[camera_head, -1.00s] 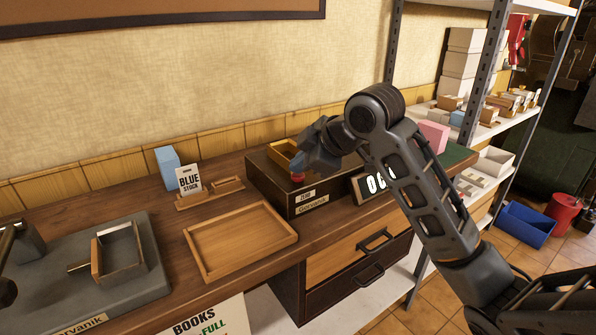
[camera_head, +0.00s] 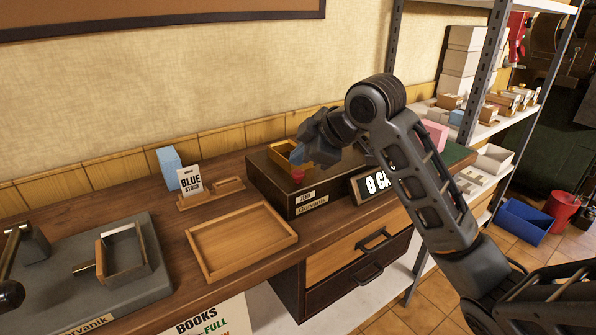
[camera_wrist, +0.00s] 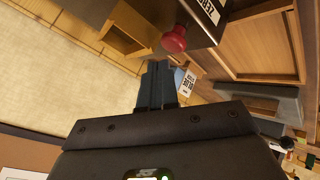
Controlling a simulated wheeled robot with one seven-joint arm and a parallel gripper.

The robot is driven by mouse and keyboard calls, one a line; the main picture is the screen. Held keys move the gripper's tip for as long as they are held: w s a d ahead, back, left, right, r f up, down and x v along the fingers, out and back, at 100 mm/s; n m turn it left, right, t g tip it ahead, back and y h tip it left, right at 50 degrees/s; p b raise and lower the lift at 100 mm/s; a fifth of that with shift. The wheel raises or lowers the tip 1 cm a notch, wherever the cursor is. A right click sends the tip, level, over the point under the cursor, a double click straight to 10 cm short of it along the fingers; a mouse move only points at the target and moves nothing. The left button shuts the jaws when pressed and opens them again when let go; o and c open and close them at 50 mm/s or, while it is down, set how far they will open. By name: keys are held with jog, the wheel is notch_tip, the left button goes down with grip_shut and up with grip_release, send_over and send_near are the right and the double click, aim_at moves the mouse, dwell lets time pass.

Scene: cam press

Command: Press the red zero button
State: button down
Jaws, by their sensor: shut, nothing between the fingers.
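In the wrist view the button's round red head (camera_wrist: 174,39) shows just beyond my fingertips and a little to the right. My gripper (camera_head: 304,158) is shut and empty, close above and behind the button in the head view. In the wrist view the fingers (camera_wrist: 158,68) lie together, and a small gap shows between their tips and the button. A white-on-black display (camera_head: 376,183) to the right is partly hidden by my arm.
Shelving (camera_head: 480,130) stands at the right.

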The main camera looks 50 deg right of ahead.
aim_at(301, 174)
jog(key=shift+r+p, duration=1.9)
jog(key=shift+r, duration=0.65)
jog(key=shift+f, duration=0.1)
jog(key=w+a+f+m+t+y, duration=0.1)
jog(key=a+f+m+t, duration=0.1)
jog(key=a, duration=0.5)
jog(key=w+a+f+m+t+y, duration=0.1)
jog(key=a+f+m+t, duration=0.1)
jog(key=a, duration=0.6)
jog(key=s+a+f+m+t+h, duration=0.1)
jog(key=s+a+f+m+t, duration=0.1)
jog(key=s+a+f+m, duration=0.5)
jog(key=s+a+f+h, duration=0.1)
jog(key=s+a+f, duration=0.1)
jog(key=s, duration=0.6)
jog(key=s+a+f+h, duration=0.1)
jog(key=s+a+f, duration=0.1)
jog(key=s, duration=0.6)
jog(key=s+d+r+n, duration=0.1)
jog(key=s, duration=0.6)
jog(key=s+d+r+n+y, duration=0.1)
jog(key=s+d+r, duration=0.1)
jog(key=s, duration=0.6)
jog(key=shift+s+d+n+y, duration=0.2)
jog(key=shift+n+y, duration=0.1)
jog(key=shift+n, duration=0.1)
